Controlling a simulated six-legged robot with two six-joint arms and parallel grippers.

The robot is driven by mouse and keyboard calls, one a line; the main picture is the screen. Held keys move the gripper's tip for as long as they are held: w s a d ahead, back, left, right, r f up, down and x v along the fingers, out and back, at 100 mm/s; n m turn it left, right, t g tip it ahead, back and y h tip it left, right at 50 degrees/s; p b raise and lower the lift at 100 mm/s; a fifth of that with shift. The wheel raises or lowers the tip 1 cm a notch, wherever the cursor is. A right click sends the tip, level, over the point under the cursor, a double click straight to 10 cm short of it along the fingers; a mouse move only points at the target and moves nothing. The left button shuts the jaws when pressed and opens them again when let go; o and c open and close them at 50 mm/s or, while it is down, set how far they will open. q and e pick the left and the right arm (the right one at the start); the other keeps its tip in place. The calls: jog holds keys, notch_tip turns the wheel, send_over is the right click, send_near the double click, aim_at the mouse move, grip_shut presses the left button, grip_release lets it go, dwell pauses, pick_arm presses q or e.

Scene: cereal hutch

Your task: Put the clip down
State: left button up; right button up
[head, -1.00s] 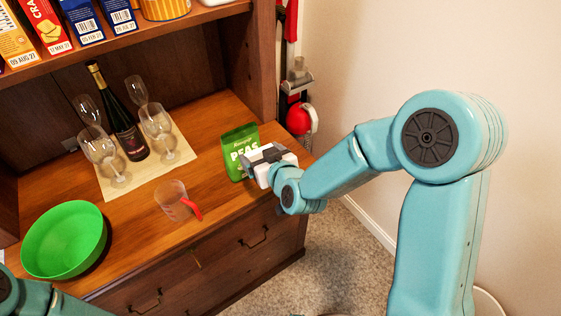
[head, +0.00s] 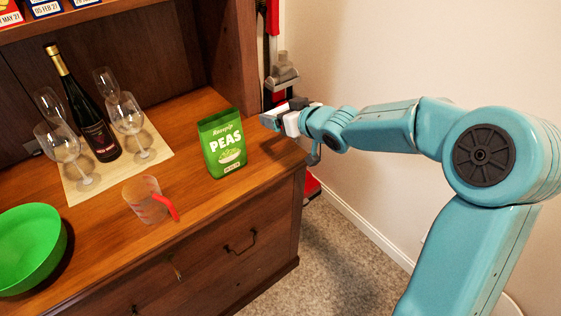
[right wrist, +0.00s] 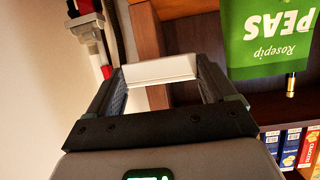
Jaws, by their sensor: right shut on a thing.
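My right gripper (head: 274,117) is in the head view, past the right end of the hutch top and to the right of the green peas bag (head: 223,143). In the right wrist view it is shut on the clip (right wrist: 162,70), a plain white bar held crosswise between the two fingers. In the head view the clip is small and hard to tell from the gripper. The peas bag stands upright on the wooden top, apart from the gripper. It also shows upside down in the right wrist view (right wrist: 265,38). My left gripper is not in view.
A clear cup with a red handle (head: 148,200), a green bowl (head: 28,248) and a mat (head: 160,158) with a wine bottle (head: 92,118) and several glasses stand on the hutch top (head: 195,195). Bare wood lies around the bag. Red-and-grey equipment (head: 282,72) stands behind the gripper.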

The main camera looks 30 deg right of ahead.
jog(key=b, duration=0.2)
send_over(282, 157)
notch_tip(282, 157, down, 7)
notch_tip(282, 157, down, 6)
jog(key=shift+r+b, duration=0.25)
jog(key=shift+b, duration=0.4)
jog(key=shift+r, duration=0.1)
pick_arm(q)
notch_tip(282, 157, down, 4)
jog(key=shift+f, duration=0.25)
pick_arm(e)
jog(key=shift+r, duration=0.1)
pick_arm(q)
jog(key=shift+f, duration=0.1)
